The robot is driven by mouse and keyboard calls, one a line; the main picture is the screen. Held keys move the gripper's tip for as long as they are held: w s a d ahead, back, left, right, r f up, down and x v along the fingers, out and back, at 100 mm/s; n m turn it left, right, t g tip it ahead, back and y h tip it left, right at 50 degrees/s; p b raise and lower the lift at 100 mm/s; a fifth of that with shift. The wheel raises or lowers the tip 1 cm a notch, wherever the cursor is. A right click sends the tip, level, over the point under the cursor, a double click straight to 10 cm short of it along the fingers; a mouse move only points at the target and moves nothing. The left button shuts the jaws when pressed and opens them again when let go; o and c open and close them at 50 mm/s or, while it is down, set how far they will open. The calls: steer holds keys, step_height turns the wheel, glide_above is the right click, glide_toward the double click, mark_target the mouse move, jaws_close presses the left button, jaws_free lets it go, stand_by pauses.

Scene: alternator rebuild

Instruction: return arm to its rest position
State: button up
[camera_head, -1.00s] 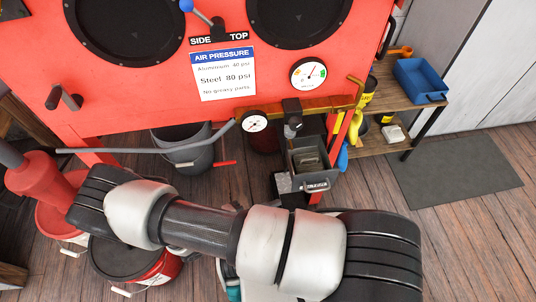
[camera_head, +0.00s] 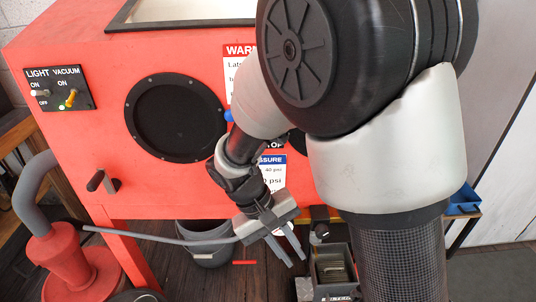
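My arm fills the right half of the head view, raised and bent in front of the red blasting cabinet (camera_head: 60,135). My gripper (camera_head: 291,249) hangs at the end of it, pointing down and slightly right, below the cabinet's front panel. Its two grey fingers stand apart with a gap between them, and I see nothing held in it. The forearm hides part of the cabinet's signs, and the upper arm hides the cabinet's right side.
A switch panel (camera_head: 56,88) and a round black arm port (camera_head: 176,118) are on the cabinet. A grey bucket (camera_head: 205,256) stands on the floor beneath. A red vacuum-like unit (camera_head: 65,262) with a hose is at lower left. A dark box (camera_head: 332,268) is near my gripper. A blue bin (camera_head: 464,200) is at right.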

steer(key=s+d+r+m+t+y, duration=0.1)
steer(key=s+d+r+t+y, duration=0.15)
steer(key=r, duration=0.45)
steer(key=s+d+r+m+t+y, duration=0.1)
steer(key=s+d+r+t, duration=0.1)
steer(key=d+r, duration=0.3)
steer(key=s+d+r+m+t+y, duration=0.1)
steer(key=s+d+r+t+y, duration=0.15)
steer(key=r, duration=0.55)
step_height(320, 180, up, 19)
steer(key=a+p, duration=0.1)
steer(key=p, duration=1.8)
steer(key=shift+w+f+h, duration=0.2)
steer(key=shift+w+h, duration=0.1)
steer(key=shift+w, duration=0.1)
